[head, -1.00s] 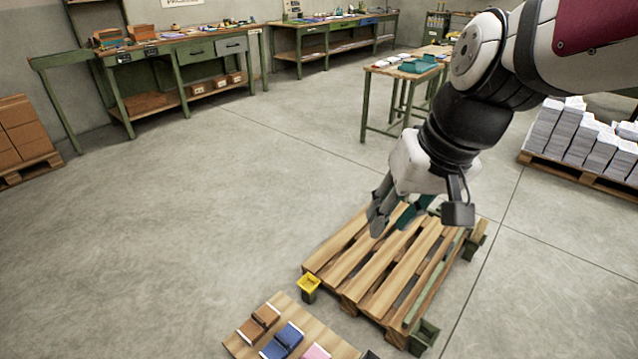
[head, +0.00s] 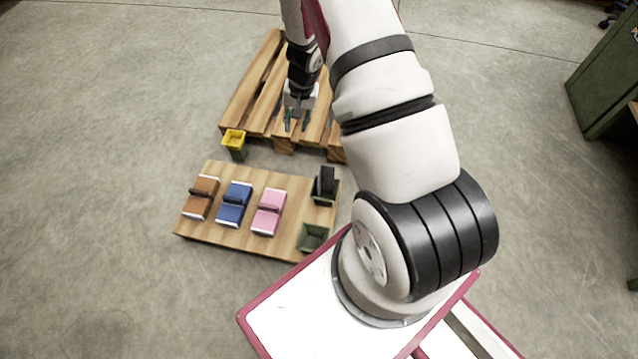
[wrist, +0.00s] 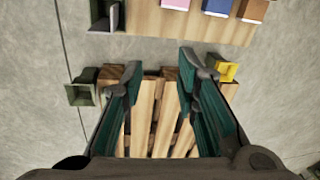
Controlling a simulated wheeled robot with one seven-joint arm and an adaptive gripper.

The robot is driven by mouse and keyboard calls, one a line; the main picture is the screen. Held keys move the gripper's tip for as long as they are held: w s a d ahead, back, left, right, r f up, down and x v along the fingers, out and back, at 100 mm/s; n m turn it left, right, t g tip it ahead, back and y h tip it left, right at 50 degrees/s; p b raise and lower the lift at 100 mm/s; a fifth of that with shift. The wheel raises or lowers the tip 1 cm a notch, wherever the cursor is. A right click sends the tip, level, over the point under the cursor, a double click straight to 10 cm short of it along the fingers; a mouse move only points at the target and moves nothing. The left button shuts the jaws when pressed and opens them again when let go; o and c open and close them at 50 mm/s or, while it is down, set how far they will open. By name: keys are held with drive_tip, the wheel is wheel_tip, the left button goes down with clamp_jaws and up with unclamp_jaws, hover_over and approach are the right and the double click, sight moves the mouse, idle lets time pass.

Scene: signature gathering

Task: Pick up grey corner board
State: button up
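A dark grey upright piece, which looks like the grey corner board (head: 327,179), stands in a dark green holder (head: 322,199) at the back right of a wooden board. In the wrist view a grey upright piece (wrist: 114,16) shows in a green holder at the top left. My gripper (head: 297,120) is above the front part of the wooden pallet (head: 262,84), behind and to the left of the grey piece and apart from it. Its two teal-lined fingers (wrist: 160,68) are spread, with only pallet slats visible between them.
The low wooden board (head: 212,233) carries brown (head: 201,198), blue (head: 234,204) and pink (head: 269,212) bundles and an empty green holder (head: 314,238). A yellow-rimmed holder (head: 234,140) stands at the pallet's front left corner. Floor to the left is clear.

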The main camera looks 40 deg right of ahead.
drive_tip(key=m+g+h+b, duration=0.1)
drive_tip(key=b, duration=0.2)
hover_over(325, 185)
drive_tip(key=a, duration=0.2)
wheel_tip(325, 185, down, 16)
wheel_tip(325, 185, down, 14)
drive_tip(key=b, duration=0.5)
drive_tip(key=shift+w+b, duration=0.35)
drive_tip(key=shift+w, duration=0.05)
drive_tip(key=shift+c, duration=0.3)
clamp_jaws()
